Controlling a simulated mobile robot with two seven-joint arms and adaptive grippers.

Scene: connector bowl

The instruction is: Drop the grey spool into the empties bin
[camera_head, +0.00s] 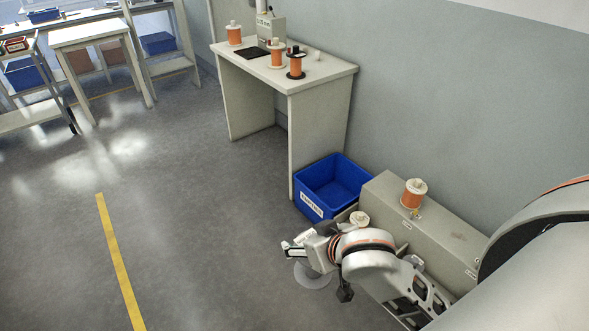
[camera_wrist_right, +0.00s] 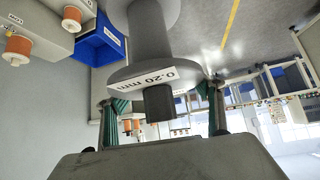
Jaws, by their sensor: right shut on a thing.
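The grey spool (camera_head: 313,277) is in my right gripper (camera_head: 310,252), in front of the bin and above the floor in the head view. In the right wrist view the grey spool (camera_wrist_right: 150,72) carries a "0.20 mm" label, and my right gripper's fingers (camera_wrist_right: 162,98) are on either side of its hub end. The blue empties bin (camera_head: 311,206) stands on the floor beside the table leg, with a white label on its front; its visible inside looks empty. The bin also shows at upper left in the right wrist view (camera_wrist_right: 96,45). My left gripper is not in view.
A beige cabinet (camera_head: 445,235) beside the bin bears an orange spool (camera_head: 413,194). Another spool (camera_head: 359,218) is close to my right wrist. A table (camera_head: 300,80) with several orange spools stands behind the bin. The floor (camera_head: 200,230) at left is open.

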